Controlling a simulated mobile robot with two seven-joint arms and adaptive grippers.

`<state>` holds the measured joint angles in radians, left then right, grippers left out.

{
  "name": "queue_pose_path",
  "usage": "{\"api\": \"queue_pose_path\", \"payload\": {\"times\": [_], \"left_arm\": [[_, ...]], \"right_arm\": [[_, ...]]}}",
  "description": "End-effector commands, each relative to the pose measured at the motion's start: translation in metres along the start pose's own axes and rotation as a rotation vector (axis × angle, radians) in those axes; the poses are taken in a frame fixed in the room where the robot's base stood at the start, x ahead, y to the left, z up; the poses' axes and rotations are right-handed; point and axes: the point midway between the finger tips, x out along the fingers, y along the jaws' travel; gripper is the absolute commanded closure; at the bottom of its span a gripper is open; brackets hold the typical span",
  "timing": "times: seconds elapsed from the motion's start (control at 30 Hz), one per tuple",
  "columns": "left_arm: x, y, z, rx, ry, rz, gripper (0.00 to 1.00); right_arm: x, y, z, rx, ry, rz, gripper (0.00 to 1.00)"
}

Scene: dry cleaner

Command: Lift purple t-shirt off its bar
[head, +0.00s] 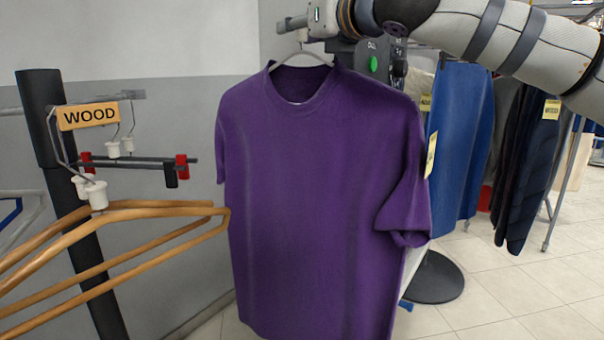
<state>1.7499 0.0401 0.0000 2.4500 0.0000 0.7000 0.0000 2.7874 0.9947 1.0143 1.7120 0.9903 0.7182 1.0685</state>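The purple t-shirt (318,200) hangs upright on a hanger in the middle of the head view, its front facing me. The hanger's hook (301,42) rises from the collar to a short grey bar end (288,25) at the top. My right gripper (318,18) is at the top edge, beside the bar end and just above the hook. Its fingers are small and partly cut off, so I cannot tell whether they close on the hook. My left gripper is out of view.
Wooden hangers (120,258) hang at the left near a "WOOD" sign (88,115) and a black post (45,130). A control box with a green button (373,64) is behind the shirt. Blue garments (462,140) and dark garments (530,150) hang at the right. A round black base (436,280) stands on the tiled floor.

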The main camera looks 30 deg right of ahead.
Motion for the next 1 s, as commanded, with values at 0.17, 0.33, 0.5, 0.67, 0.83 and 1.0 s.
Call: {"api": "queue_pose_path", "payload": {"times": [0.17,0.33,0.5,0.67,0.83,1.0], "left_arm": [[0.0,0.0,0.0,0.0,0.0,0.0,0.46],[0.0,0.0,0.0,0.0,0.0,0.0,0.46],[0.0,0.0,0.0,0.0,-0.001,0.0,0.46],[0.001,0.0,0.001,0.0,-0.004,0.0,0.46],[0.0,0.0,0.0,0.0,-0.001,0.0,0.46],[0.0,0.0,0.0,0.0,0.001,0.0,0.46]], "right_arm": [[0.0,0.0,0.0,0.0,0.0,0.0,1.0],[0.0,0.0,0.0,0.0,0.0,0.0,1.0],[0.0,0.0,0.004,-0.002,-0.001,-0.001,1.0],[0.0,0.0,0.021,-0.001,-0.003,-0.001,1.0],[-0.015,0.0,0.037,0.001,-0.003,0.001,1.0],[-0.056,0.0,0.037,0.001,-0.006,0.002,1.0]]}}
